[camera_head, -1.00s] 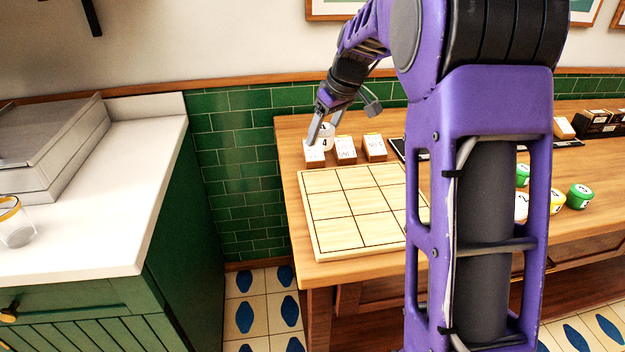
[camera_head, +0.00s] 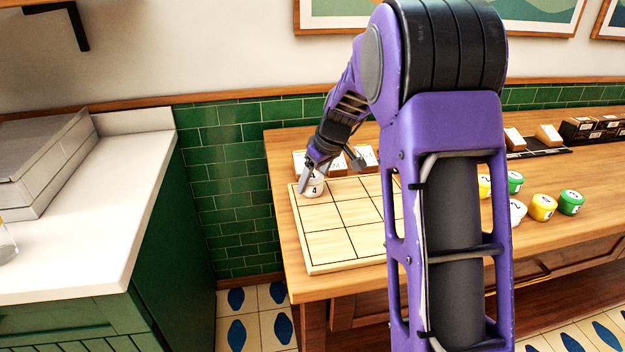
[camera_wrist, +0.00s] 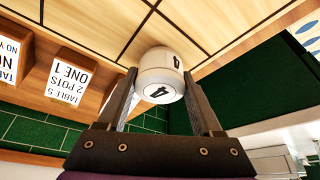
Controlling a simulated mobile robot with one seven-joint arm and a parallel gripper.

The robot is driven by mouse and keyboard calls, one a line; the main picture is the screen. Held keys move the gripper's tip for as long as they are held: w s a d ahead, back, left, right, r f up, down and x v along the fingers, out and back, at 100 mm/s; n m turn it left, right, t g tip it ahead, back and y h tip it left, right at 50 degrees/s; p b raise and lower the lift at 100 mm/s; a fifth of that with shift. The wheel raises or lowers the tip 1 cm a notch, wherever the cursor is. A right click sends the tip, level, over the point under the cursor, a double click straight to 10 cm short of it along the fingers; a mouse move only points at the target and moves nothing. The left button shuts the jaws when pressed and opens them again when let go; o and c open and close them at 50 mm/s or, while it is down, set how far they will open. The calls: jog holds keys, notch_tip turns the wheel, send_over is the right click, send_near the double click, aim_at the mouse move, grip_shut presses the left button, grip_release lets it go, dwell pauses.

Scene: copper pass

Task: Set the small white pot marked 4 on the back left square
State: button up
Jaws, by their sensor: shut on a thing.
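The small white pot marked 4 (camera_head: 313,186) is between the fingers of my gripper (camera_head: 308,172) at the back left square of the pale wooden grid board (camera_head: 343,241). In the wrist view, my gripper (camera_wrist: 163,103) is shut on the pot (camera_wrist: 160,72), with its 4 facing the camera. The pot looks upright in the head view. It is at or just above the board surface; I cannot tell whether it touches. My arm hides the board's right part.
Wooden blocks with white cards (camera_wrist: 69,76) stand behind the board. Yellow (camera_head: 542,207), green (camera_head: 571,202) and white pots (camera_head: 517,211) stand to the right on the table. A white counter (camera_head: 80,215) is at the left.

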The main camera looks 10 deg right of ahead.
jog(key=shift+f, duration=0.2)
jog(key=o, duration=1.5)
jog(key=shift+r, duration=0.15)
jog(key=shift+r, duration=0.25)
jog(key=p+v, duration=0.1)
jog(key=v, duration=1)
jog(key=shift+s+d+r+p, duration=0.2)
jog(key=shift+r+p, duration=0.05)
jog(key=shift+p, duration=0.05)
